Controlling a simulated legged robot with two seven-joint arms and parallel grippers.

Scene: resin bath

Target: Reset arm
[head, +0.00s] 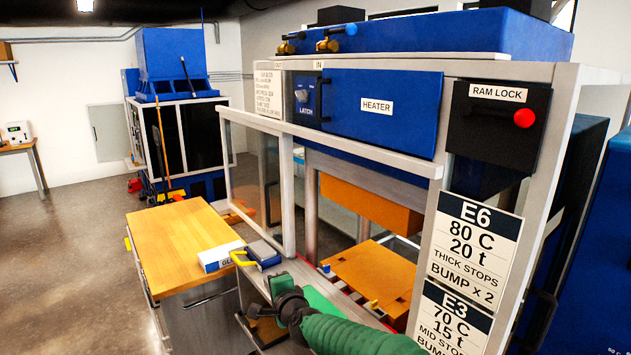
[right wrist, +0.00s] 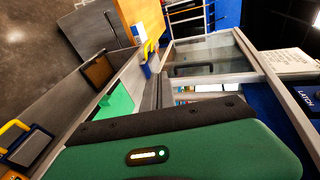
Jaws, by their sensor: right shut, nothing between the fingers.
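My right arm, in a green sleeve, comes in from the bottom right of the head view. My right gripper (head: 282,285) is over the narrow front ledge of the press, below the glass guard. It is shut and holds nothing. In the right wrist view, a green housing with a small lit strip and a black edge fills the bottom, and the fingertips cannot be made out. My left gripper is not in view.
The press has a blue heater door (head: 376,107), a ram lock box (head: 497,118) with a red knob and an orange platen (head: 368,275). A wood-topped cart (head: 180,240) stands left. A blue-grey tool with a yellow handle (head: 262,252) lies beside a white box (head: 220,256). Open floor lies farther left.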

